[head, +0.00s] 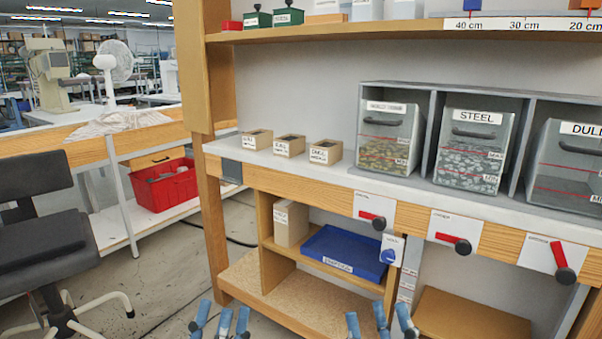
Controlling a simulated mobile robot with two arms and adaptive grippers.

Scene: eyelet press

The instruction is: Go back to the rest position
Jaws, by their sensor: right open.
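My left gripper (219,318) shows at the bottom edge, left of centre, with only its blue fingertips in view. Its fingertips stand apart with nothing seen between them. My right gripper (380,321) shows at the bottom edge, right of centre, open and empty. Both grippers are low in front of the bench (300,183), and neither is seen touching anything. The rest of both grippers is cut off by the picture's lower edge.
The bench carries several small labelled boxes (324,151) and grey bins, one marked STEEL (470,160). Levers with red handles (451,239) line its front. A blue tray (343,252) sits on the shelf below. A dark chair (38,220) stands at left; open floor lies between.

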